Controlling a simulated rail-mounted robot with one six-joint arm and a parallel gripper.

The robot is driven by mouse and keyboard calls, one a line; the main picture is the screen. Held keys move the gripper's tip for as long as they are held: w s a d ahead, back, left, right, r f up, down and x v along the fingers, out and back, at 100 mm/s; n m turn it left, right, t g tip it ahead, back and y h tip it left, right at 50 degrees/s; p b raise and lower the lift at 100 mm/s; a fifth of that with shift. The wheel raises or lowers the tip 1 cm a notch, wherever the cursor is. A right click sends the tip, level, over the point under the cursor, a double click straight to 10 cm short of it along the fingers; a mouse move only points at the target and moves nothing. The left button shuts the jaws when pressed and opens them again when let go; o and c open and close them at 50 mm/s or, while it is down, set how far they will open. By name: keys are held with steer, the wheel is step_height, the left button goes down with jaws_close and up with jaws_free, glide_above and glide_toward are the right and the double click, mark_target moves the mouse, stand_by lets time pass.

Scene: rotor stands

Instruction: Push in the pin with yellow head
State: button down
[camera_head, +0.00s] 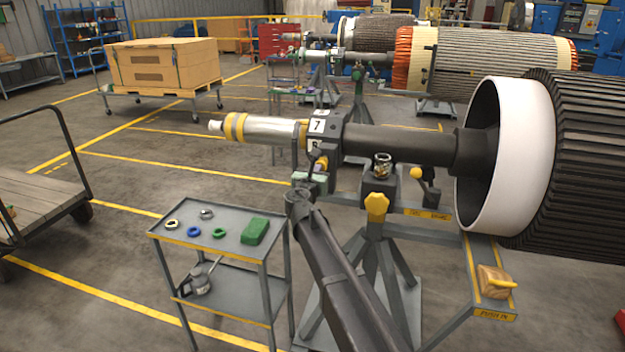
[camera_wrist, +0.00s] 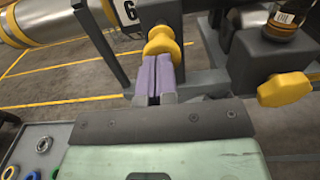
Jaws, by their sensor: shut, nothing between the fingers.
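The pin's round yellow head (camera_wrist: 165,42) shows in the wrist view just beyond my fingertips, in front of a dark stand block. My gripper (camera_wrist: 157,62) is shut and empty, its two purple-grey fingers side by side and lined up with the head. The fingertips overlap the head's lower edge; I cannot tell whether they touch it. The pin's shank is hidden. In the head view, my gripper (camera_head: 318,170) is at the stand below the numbered collar (camera_head: 318,127), and the yellow head (camera_head: 323,161) is small and partly hidden there.
A yellow star knob (camera_head: 377,206) and a yellow ball lever (camera_head: 417,173) sit to the right on the stand. The rotor shaft (camera_head: 400,140) runs above. A grey cart (camera_head: 180,228) with several rings and a green block stands left.

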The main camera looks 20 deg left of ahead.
steer(key=shift+w, duration=0.15)
steer(key=shift+w+a+r, duration=0.1)
steer(key=shift+w+a, duration=0.1)
steer(key=shift+w, duration=0.8)
steer(key=shift+w+a, duration=0.15)
steer(key=shift+w, duration=0.8)
steer(key=s+d, duration=0.2)
steer(key=s, duration=1.2)
steer(key=shift+s, duration=0.2)
